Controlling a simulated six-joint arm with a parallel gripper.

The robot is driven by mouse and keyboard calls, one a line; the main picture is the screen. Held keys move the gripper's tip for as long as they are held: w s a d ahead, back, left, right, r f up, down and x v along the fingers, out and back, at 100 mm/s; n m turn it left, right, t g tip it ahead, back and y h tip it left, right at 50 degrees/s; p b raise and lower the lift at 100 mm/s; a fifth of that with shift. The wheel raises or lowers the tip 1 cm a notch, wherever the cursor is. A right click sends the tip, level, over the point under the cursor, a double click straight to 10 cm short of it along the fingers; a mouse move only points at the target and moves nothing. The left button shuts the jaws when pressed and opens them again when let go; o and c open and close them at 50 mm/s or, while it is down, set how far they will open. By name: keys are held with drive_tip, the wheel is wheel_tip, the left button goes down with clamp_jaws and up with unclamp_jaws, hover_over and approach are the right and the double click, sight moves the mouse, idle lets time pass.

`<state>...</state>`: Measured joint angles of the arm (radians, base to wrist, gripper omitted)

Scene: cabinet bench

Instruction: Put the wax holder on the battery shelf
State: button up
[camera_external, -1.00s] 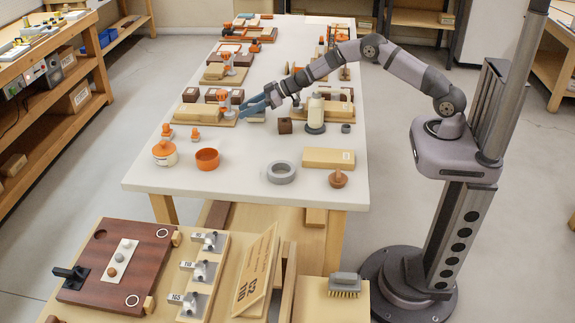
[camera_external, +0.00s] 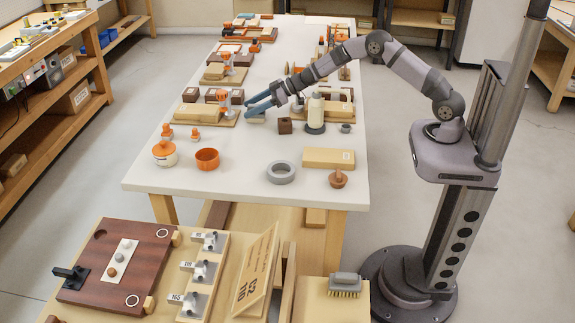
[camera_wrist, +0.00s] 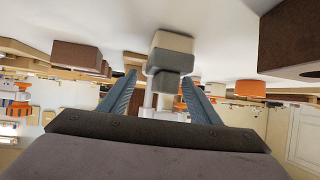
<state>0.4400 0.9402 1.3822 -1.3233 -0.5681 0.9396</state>
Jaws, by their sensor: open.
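My gripper (camera_external: 246,106) reaches left over the white table with its two blue fingers apart and nothing held. In the wrist view the fingertips (camera_wrist: 158,78) point toward a small block with a beige-grey part (camera_wrist: 171,50) and a darker grey part. It shows between them in the picture; whether it is within their reach I cannot tell. A small pale block (camera_external: 256,118) lies just under the fingers in the external view, partly hidden, and may be the same thing. I cannot tell for certain which item is the wax holder, nor which place is the battery shelf.
A brown block (camera_external: 285,126) and a cream bottle (camera_external: 316,112) on a dark base stand right of the gripper. A board with an orange-topped item (camera_external: 224,100) is at its left. An orange bowl (camera_external: 207,158) and grey ring (camera_external: 281,172) are nearer. Table between them is clear.

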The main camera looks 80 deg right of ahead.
sight(256, 105)
drive_tip(key=v, duration=0.3)
wheel_tip(256, 105, up, 6)
drive_tip(key=shift+w+f+p, duration=0.1)
drive_tip(key=shift+w+p, duration=0.05)
drive_tip(key=shift+p, duration=0.45)
drive_tip(key=shift+r, duration=0.55)
drive_tip(key=o, duration=0.6)
drive_tip(key=shift+o, duration=0.2)
